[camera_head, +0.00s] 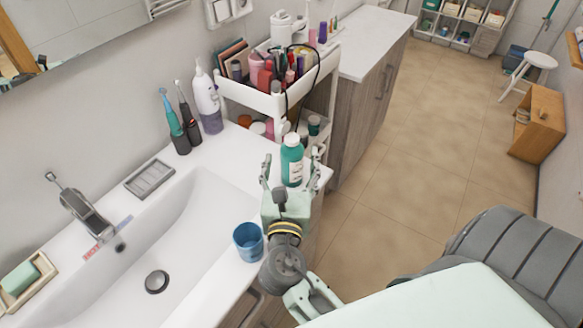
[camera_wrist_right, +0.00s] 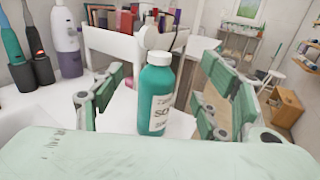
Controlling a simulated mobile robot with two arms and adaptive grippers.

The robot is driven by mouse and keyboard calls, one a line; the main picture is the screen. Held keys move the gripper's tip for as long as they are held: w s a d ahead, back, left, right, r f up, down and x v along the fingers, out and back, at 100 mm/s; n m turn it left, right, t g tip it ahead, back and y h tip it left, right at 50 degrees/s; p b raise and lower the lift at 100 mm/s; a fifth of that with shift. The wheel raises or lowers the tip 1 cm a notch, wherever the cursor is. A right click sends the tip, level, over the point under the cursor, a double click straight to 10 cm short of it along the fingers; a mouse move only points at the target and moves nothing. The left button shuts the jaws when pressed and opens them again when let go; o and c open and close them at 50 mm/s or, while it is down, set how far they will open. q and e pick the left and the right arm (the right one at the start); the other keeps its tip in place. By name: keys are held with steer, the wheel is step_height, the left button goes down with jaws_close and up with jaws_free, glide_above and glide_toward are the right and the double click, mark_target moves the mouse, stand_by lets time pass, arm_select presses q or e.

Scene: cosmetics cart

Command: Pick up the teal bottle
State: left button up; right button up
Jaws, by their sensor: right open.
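The teal bottle (camera_head: 292,160) with a white cap and a white label stands upright at the right end of the white sink counter. In the right wrist view the bottle (camera_wrist_right: 156,95) stands between the two spread fingers, with its label turned partly to the right. My right gripper (camera_head: 289,175) is open, one finger on each side of the bottle. I see a gap between the bottle and the left finger; contact with the right finger cannot be told. The bottle's base is hidden behind the gripper in the head view. My left gripper is out of view.
A blue cup (camera_head: 248,242) stands on the counter left of my right arm. The white cosmetics cart (camera_head: 245,98), full of bottles, stands behind the teal bottle. Two electric toothbrushes (camera_head: 174,125) and a white-and-purple bottle (camera_head: 207,100) stand by the wall. The sink basin (camera_head: 190,215) lies left.

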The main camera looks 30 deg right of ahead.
mark_target(291, 164)
step_height(291, 164, down, 5)
steer(key=b, duration=0.4)
steer(key=shift+f+b, duration=0.2)
steer(key=shift+b, duration=0.2)
steer(key=shift+w+d+r, duration=0.15)
steer(key=shift+w+r, duration=0.1)
steer(key=shift+w+d, duration=0.2)
steer(key=shift+w, duration=0.1)
steer(key=x, duration=0.6)
steer(key=shift+w+d, duration=0.1)
steer(key=shift+c, duration=0.5)
steer(key=c, duration=1.5)
